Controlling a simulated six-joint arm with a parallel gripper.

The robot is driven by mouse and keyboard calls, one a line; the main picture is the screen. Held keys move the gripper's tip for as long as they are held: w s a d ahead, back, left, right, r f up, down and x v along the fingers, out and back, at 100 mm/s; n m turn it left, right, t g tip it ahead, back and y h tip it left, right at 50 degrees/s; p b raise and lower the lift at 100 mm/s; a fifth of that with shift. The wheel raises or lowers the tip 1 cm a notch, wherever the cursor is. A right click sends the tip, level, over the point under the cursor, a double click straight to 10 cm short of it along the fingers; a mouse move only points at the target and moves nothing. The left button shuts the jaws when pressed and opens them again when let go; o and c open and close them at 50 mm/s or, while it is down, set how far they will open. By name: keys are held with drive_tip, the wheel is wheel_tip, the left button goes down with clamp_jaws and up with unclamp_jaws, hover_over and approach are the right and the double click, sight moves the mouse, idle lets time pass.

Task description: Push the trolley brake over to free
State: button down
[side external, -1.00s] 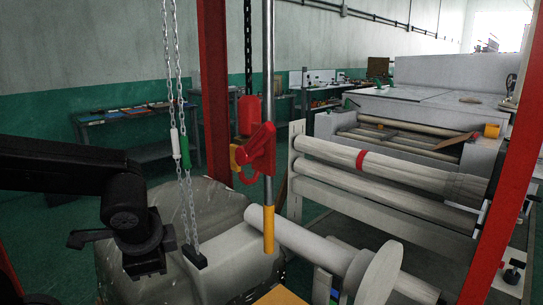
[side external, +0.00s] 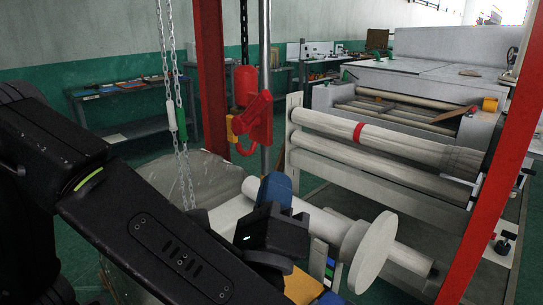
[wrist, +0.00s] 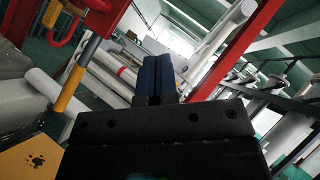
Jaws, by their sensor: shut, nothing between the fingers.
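A grey vertical pole (side external: 264,60) hangs from above beside a red hook block (side external: 255,115). Its yellow lower end (wrist: 68,90) shows in the wrist view, left of my fingers and apart from them. In the side view that end is hidden behind my gripper. No part is clearly marked as the trolley brake; the pole may be its lever. My gripper (side external: 276,187) has blue fingers, shut and empty, pointing up in front of the pole's lower part. The fingers also show in the wrist view (wrist: 158,72). I cannot tell contact from the side view.
Chains (side external: 177,100) hang left of the red post (side external: 211,80). A white roll with a round flange (side external: 374,250) lies just right of my gripper. A yellow plate (side external: 302,287) is below it. Rollers (side external: 385,140) and another red post (side external: 500,160) stand to the right.

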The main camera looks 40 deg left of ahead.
sight(273, 100)
drive_tip(key=shift+s+a+r+x, duration=0.25)
drive_tip(key=shift+s+x, duration=0.1)
drive_tip(key=shift+x, duration=1.6)
drive_tip(key=shift+s+a+r+x, duration=0.25)
drive_tip(key=shift+s+x, duration=0.1)
drive_tip(key=shift+x, duration=1.65)
drive_tip(key=shift+s+a+r+x, duration=0.2)
drive_tip(key=shift+s+a+x, duration=0.1)
drive_tip(key=shift+x, duration=1.65)
drive_tip(key=shift+r, duration=0.1)
